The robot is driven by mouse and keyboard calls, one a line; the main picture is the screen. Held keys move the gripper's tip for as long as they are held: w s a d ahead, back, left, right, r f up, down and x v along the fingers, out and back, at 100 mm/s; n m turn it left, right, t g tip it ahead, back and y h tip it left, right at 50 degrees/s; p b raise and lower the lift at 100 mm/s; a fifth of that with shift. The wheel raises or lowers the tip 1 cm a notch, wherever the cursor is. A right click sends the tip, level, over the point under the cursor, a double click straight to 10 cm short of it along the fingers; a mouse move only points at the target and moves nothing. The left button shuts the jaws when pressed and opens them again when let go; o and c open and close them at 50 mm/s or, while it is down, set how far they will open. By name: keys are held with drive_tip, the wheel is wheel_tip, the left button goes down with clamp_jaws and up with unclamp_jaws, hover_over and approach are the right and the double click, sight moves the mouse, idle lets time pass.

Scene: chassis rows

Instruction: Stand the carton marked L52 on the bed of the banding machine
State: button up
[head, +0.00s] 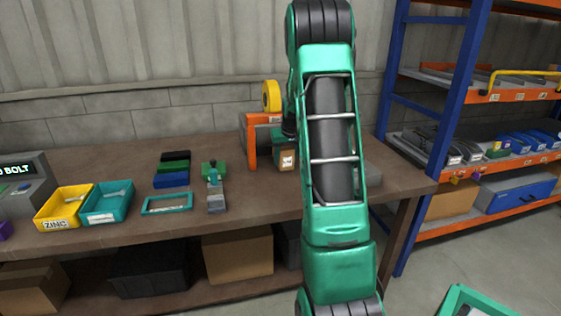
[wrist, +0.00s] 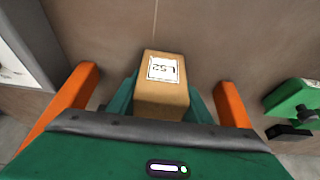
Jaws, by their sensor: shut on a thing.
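The brown carton (wrist: 162,92) has a white label that reads L52, upside down in the wrist view. My gripper (wrist: 160,102) is shut on it, with a green finger at each side. In the head view the carton (head: 287,160) shows below my gripper (head: 286,148), above the bench or touching it; I cannot tell which. The banding machine (head: 251,145), an orange frame with a yellow reel (head: 271,96), stands on the bench just behind and left of the carton. Orange bars (wrist: 232,104) flank the carton in the wrist view. The machine's bed is hidden.
A blue-and-orange rack (head: 455,100) stands at the right.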

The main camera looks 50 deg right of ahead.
drive_tip(key=shift+f, duration=0.25)
drive_tip(key=o, duration=1.5)
drive_tip(key=shift+c, duration=0.2)
drive_tip(key=shift+f, duration=0.1)
drive_tip(key=v, duration=1)
drive_tip(key=shift+s+a+r, duration=0.1)
drive_tip(key=shift+r, duration=0.25)
drive_tip(key=shift+a, duration=0.1)
drive_tip(key=s+a+f+g+y, duration=0.1)
drive_tip(key=s+a+g+y, duration=0.1)
drive_tip(key=s+a, duration=2.6)
drive_tip(key=s+g, duration=0.1)
drive_tip(key=s, duration=0.3)
drive_tip(key=shift+a+f+g, duration=0.35)
drive_tip(key=shift+f+g, duration=0.05)
